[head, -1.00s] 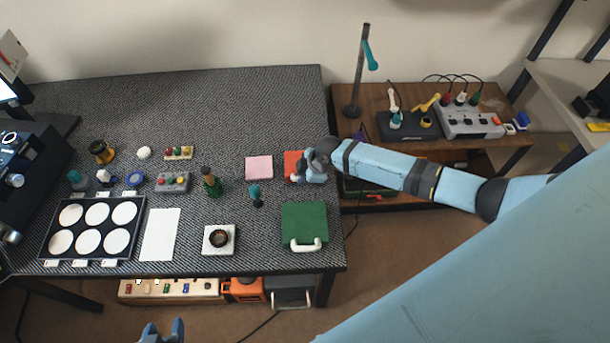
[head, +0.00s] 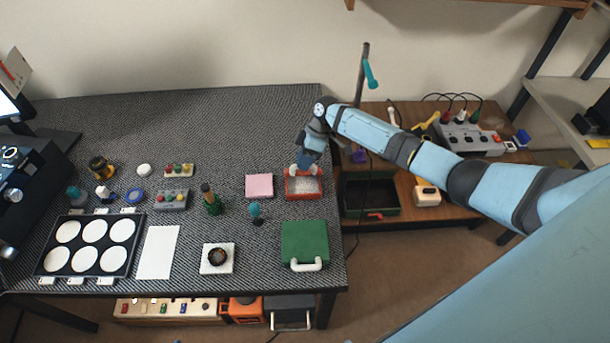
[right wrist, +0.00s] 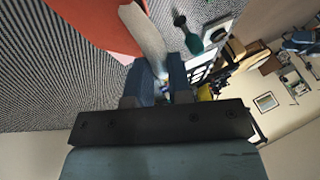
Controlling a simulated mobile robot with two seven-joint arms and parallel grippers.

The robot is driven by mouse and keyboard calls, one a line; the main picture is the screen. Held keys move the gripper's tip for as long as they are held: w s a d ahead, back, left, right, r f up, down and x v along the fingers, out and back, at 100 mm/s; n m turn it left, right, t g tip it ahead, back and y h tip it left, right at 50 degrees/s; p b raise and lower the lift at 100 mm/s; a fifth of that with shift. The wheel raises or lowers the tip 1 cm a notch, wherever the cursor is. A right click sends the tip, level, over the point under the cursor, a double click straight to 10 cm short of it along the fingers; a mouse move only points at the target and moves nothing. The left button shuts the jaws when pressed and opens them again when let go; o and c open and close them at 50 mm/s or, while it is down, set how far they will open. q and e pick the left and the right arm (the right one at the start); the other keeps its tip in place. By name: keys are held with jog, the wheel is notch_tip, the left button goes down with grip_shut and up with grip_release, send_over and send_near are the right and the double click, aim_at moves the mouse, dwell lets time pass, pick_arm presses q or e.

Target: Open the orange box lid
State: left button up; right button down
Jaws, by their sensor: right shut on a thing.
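The orange box (head: 304,196) stands on the right part of the table in the head view. Its top is open and a pale, speckled interior shows. My right gripper (head: 309,163) is above the box's back edge. In the right wrist view the fingers (right wrist: 160,84) are shut on a pale handle (right wrist: 146,38) attached to the flat orange lid (right wrist: 95,24). In the head view the lid is mostly hidden behind the gripper and looks raised at the back; its exact tilt is unclear. My left gripper is out of view.
A pink block (head: 259,186) lies left of the box. A green box (head: 304,242) with a white handle is in front of it. A lamp stand (head: 361,75) rises behind my right arm. The table's back area is clear.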

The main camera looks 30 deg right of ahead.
pick_arm(q)
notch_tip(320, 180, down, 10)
jog(key=b, duration=1.1)
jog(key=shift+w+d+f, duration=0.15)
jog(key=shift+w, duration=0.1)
pick_arm(e)
jog(key=w+d+g+y, duration=0.1)
jog(key=w+d, duration=0.3)
jog(key=w, duration=0.5)
jog(key=shift+w+d+m+g, duration=0.3)
jog(key=shift+w+d+g, duration=0.1)
jog(key=shift+g, duration=0.4)
jog(key=shift+r, duration=0.15)
jog(key=c, duration=1.1)
grip_release()
jog(key=shift+w, duration=0.1)
jog(key=shift+o, duration=0.2)
jog(key=shift+w, duration=0.2)
pick_arm(q)
jog(key=b, duration=0.1)
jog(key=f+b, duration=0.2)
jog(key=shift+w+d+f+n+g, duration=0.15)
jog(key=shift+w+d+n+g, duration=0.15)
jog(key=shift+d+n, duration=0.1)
pick_arm(e)
jog(key=v, duration=1.4)
jog(key=shift+d+f, duration=0.2)
